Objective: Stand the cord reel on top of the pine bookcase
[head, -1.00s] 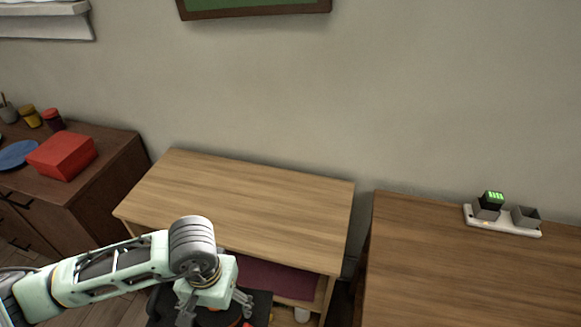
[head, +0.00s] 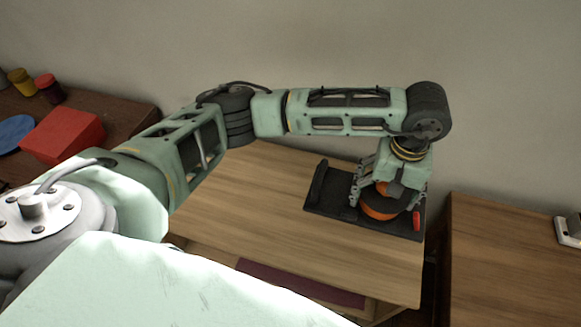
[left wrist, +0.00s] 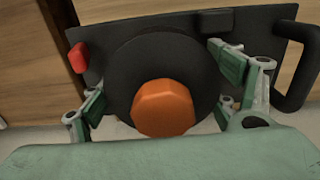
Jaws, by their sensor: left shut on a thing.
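The cord reel (head: 325,200) is a black plate with a handle bar, a dark drum, an orange hub and a red part. My left gripper (head: 386,198) points down and is shut on its drum. The reel is over the right part of the pine bookcase (head: 270,215), its plate about level; I cannot tell whether it touches the top. In the left wrist view, the reel's orange hub (left wrist: 163,108) lies between the fingers of the left gripper (left wrist: 160,85). My right gripper is not in view.
A darker wooden surface (head: 505,270) stands to the right across a narrow gap, with a pale strip (head: 568,232) at its edge. A brown cabinet at left holds a red box (head: 62,135), a blue plate (head: 14,132) and jars. A wall rises behind.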

